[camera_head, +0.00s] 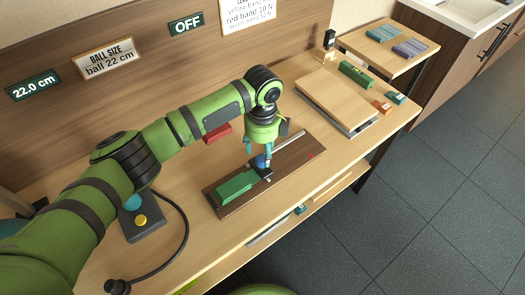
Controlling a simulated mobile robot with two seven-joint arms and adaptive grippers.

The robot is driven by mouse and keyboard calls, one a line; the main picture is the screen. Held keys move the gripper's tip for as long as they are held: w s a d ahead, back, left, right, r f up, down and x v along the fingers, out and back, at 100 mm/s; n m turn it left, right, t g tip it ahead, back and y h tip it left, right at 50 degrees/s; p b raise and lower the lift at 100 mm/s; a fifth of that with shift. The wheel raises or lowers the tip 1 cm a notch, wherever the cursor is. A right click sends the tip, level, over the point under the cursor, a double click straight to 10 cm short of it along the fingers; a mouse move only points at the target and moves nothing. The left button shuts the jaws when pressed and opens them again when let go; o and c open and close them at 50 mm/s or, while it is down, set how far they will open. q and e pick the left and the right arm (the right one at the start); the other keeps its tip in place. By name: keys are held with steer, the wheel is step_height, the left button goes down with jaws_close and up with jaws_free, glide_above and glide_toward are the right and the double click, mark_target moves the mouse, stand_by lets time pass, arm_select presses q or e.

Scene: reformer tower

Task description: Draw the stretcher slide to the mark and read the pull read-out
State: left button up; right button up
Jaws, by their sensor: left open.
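The stretcher is a dark brown board (283,175) lying on the bench, with a green block (236,187) at its near left end and a pale metal rail (291,146) toward its far right end. A small red mark (311,155) shows on the board at the right. The slide has a blue knob (260,161) and a dark base. My left gripper (259,155) points down over the slide, its teal fingers open around or just above the knob; contact is unclear. A green sign (187,25) on the back panel reads OFF. My right gripper is out of view.
A grey box with a yellow button (142,221) and a black cable stand at the left. A red block (217,133) lies behind the board. A wooden platform (334,98) and small coloured blocks stand at the right.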

mark_target(263, 159)
arm_select(q)
step_height(263, 159, down, 4)
steer(key=shift+w+f, duration=0.1)
steer(key=shift+f, duration=0.1)
jaws_close()
